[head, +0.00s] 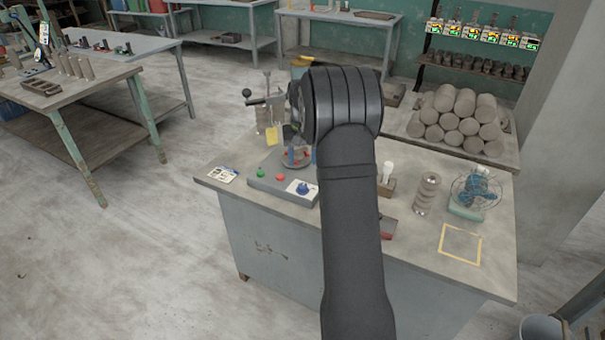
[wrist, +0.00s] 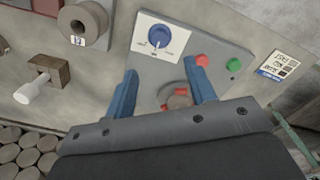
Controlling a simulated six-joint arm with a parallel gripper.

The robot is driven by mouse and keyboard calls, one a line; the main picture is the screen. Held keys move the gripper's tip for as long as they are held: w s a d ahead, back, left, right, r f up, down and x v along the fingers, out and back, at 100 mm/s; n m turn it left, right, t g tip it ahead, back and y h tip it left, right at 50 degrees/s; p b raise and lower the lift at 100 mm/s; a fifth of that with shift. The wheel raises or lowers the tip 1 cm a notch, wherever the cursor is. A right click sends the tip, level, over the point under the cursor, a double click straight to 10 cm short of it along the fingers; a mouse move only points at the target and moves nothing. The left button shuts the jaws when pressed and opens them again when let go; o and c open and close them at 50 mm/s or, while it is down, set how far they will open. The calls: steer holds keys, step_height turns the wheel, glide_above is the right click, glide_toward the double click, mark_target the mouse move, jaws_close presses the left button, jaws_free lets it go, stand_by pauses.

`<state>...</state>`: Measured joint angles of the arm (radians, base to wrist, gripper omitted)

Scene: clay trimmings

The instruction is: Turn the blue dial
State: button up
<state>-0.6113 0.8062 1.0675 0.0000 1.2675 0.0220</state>
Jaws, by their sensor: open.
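The blue dial (head: 303,188) sits on a white plate at the front right of a grey control panel (head: 268,184). In the wrist view the dial (wrist: 168,40) is at top centre, beyond the fingertips and apart from them. My gripper (wrist: 163,87) is open, its two blue fingers spread with nothing held between them. In the head view my arm covers most of the gripper, and only part of it (head: 298,157) shows above the round plate on the panel.
A green button (head: 261,172) and a red button (head: 280,177) are left of the dial. Right of my arm stand a white-handled tool (head: 387,172), a ribbed cylinder (head: 427,192) and a caged fan (head: 475,192). A yellow square outline (head: 460,244) is empty.

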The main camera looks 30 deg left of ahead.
step_height(320, 180, up, 7)
glide_above(302, 185)
steer(key=shift+d, duration=0.1)
steer(key=shift+f, duration=0.1)
step_height(302, 185, down, 17)
steer(key=shift+f, duration=0.2)
stand_by(0.6)
steer(key=shift+r, duration=0.1)
